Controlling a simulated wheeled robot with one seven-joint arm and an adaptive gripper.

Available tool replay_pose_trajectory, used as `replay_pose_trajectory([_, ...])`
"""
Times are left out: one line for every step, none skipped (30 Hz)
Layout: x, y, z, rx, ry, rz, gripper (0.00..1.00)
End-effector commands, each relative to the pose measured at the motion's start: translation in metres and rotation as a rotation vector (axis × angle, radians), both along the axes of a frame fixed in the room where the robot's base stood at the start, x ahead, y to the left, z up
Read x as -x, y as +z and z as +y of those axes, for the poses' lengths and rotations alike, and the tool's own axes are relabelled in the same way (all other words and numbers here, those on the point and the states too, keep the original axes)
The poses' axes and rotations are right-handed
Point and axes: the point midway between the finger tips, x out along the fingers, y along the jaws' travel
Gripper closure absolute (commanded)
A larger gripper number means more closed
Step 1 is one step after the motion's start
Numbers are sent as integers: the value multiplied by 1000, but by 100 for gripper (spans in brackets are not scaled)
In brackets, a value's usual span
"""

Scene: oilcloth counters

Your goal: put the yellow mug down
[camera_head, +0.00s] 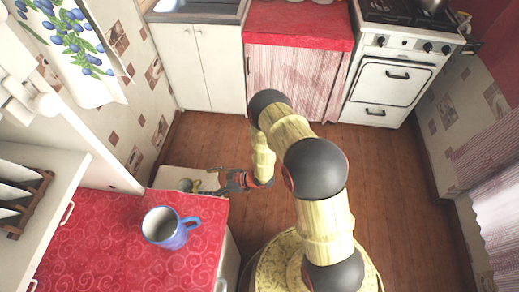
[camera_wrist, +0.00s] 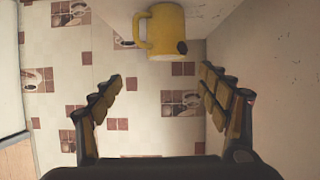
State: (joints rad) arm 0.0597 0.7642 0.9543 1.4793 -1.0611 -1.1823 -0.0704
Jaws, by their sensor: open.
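The yellow mug (camera_wrist: 168,28) shows at the top of the wrist view, with its handle toward the left and a dark spot low on its right side. It is beyond my gripper's fingertips and apart from them, against a pale plain surface. My gripper (camera_wrist: 160,82) is open, with nothing between its fingers. In the head view my gripper (camera_head: 207,186) reaches left over a low pale surface (camera_head: 170,177) beyond the red counter. A small yellowish shape shows by its fingers there, too small to tell whether it is the mug.
A blue mug (camera_head: 165,229) stands on the red patterned counter (camera_head: 105,250) in the near left. A dark rack (camera_head: 22,200) with white plates is farther left. A patterned wall (camera_wrist: 140,115) fills much of the wrist view. The wooden floor (camera_head: 385,165) is open at right.

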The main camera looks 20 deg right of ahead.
Motion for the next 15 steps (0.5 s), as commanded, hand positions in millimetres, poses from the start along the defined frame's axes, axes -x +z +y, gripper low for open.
replay_pose_trajectory([-16, 12, -5, 25, -14, -15, 24])
replay_pose_trajectory([-25, 18, -9, 47, -26, -18, 24])
replay_pose_trajectory([-40, 30, -16, 80, -45, -25, 24])
replay_pose_trajectory([-50, 39, -21, 108, -62, -28, 24])
replay_pose_trajectory([-62, 50, -28, 138, -84, -32, 24])
replay_pose_trajectory([-77, 66, -38, 179, -113, -35, 24])
replay_pose_trajectory([-87, 78, -45, 208, -136, -36, 24])
replay_pose_trajectory([-97, 91, -53, 237, -161, -36, 24])
replay_pose_trajectory([-109, 110, -64, 273, -195, -36, 24])
replay_pose_trajectory([-115, 123, -72, 298, -220, -33, 24])
replay_pose_trajectory([-122, 137, -80, 323, -246, -32, 24])
replay_pose_trajectory([-130, 157, -90, 352, -283, -29, 24])
replay_pose_trajectory([-134, 172, -98, 373, -311, -24, 24])
replay_pose_trajectory([-137, 187, -106, 393, -337, -20, 24])
replay_pose_trajectory([-140, 207, -117, 418, -375, -13, 24])
